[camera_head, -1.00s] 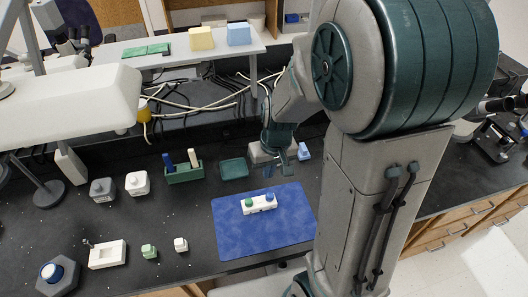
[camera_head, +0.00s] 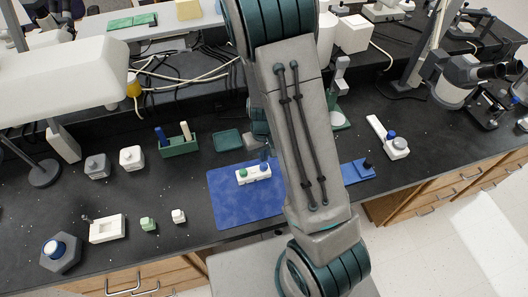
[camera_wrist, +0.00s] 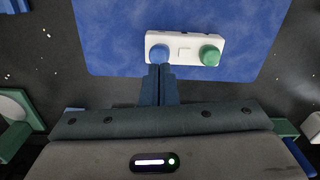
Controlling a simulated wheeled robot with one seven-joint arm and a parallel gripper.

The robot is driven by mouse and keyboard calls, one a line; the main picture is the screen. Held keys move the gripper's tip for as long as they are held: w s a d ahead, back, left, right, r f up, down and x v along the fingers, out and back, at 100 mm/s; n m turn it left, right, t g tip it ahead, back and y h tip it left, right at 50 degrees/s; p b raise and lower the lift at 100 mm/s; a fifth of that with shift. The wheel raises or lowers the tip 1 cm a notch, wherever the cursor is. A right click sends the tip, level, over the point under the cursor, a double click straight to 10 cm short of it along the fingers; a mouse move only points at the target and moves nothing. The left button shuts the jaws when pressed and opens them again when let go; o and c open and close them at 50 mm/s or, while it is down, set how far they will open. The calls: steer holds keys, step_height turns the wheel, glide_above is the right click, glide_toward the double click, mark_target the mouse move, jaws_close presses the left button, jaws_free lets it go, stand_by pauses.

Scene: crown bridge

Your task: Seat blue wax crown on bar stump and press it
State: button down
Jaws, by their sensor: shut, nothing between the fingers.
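The white bar (camera_head: 255,178) lies on the blue mat (camera_head: 230,210) and also shows in the wrist view (camera_wrist: 185,54). It carries the green crown (camera_wrist: 210,55) on one end and the blue wax crown (camera_wrist: 159,53) on the other, with a bare square spot between them. In the head view the blue crown (camera_head: 265,168) is on the right end, beside the green one (camera_head: 243,172). My gripper (camera_wrist: 160,68) is shut and empty, its fingertips overlapping the near edge of the blue crown in the wrist view. Contact cannot be told. My arm hides most of the gripper in the head view.
A green holder (camera_head: 180,148) with a blue and a white stick and a green tray (camera_head: 228,139) stand behind the mat. Small white and green blocks and a white box (camera_head: 107,229) stand left. The mat's front left is clear.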

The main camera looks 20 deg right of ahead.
mark_target(264, 165)
steer(key=shift+f+b, duration=0.55)
steer(key=shift+f, duration=0.7)
steer(key=shift+f+b, duration=0.3)
steer(key=shift+s+r, duration=0.1)
steer(key=shift+r+p, duration=1.15)
steer(key=shift+r, duration=0.35)
step_height(264, 165, up, 14)
steer(key=shift+f, duration=0.25)
